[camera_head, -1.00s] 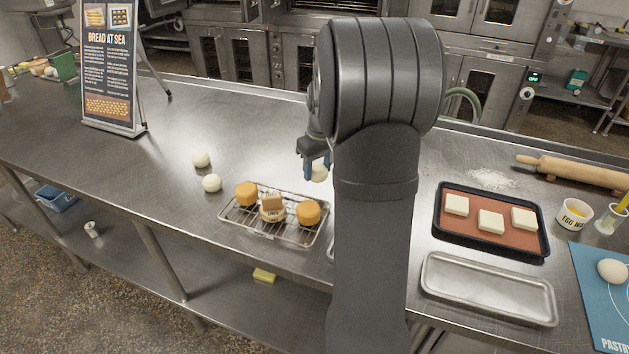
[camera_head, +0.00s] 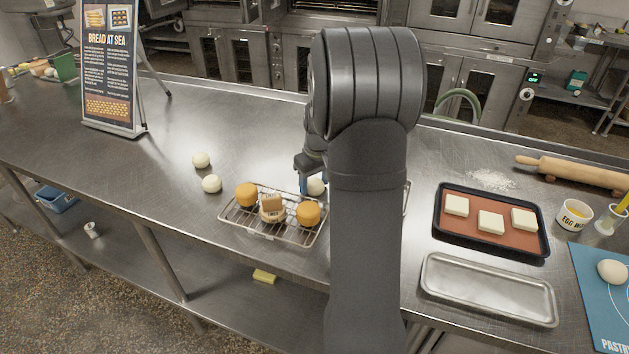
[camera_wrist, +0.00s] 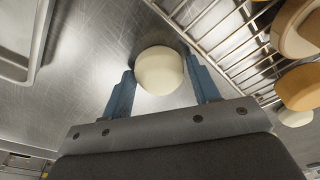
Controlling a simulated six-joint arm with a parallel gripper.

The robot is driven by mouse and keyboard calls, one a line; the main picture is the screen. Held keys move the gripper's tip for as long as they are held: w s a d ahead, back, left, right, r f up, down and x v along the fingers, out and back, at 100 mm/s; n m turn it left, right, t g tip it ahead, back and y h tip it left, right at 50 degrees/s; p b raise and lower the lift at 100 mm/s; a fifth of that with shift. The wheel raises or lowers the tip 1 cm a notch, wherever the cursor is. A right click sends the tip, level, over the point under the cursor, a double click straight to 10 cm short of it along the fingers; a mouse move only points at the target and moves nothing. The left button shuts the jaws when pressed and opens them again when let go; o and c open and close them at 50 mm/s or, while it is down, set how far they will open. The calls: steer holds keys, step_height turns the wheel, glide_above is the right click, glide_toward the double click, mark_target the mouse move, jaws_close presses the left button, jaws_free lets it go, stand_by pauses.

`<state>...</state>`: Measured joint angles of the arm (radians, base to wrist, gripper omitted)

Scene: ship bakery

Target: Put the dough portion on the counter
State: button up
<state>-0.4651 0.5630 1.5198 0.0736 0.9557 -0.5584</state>
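The dough portion (camera_head: 316,187) is a pale round ball between the two blue fingers of my gripper (camera_head: 308,184). In the wrist view, the dough (camera_wrist: 159,70) sits between the fingertips of my gripper (camera_wrist: 160,68), which appear shut on its sides. It is over or on bare steel counter (camera_head: 262,135), just beside the cooling rack; I cannot tell whether it touches the surface. My arm hides part of the gripper and the counter to its right.
The wire rack (camera_head: 236,224) holds orange-topped and pale baked pieces. Two other dough balls (camera_head: 201,160) (camera_head: 212,184) lie left of it. A metal tray (camera_wrist: 45,35) is left in the wrist view. A dark baking tray (camera_head: 493,248) stands right.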

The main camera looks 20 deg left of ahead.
steer(key=r, duration=0.8)
steer(key=d+r, duration=0.1)
steer(key=r, duration=0.3)
steer(key=shift+s+d+r, duration=0.1)
steer(key=shift+s, duration=0.3)
steer(key=shift+c, duration=0.3)
step_height(320, 180, up, 6)
steer(key=w+a+n+h, duration=0.1)
steer(key=n, duration=0.3)
steer(key=shift+n+g, duration=0.3)
steer(key=shift+g, duration=0.1)
step_height(320, 180, down, 12)
steer(key=shift+a+r, duration=0.1)
steer(key=shift+s+a+f, duration=0.1)
steer(key=shift+a+f, duration=0.05)
steer(key=shift+f, duration=2.7)
steer(key=c, duration=0.7)
steer(key=shift+c, duration=0.2)
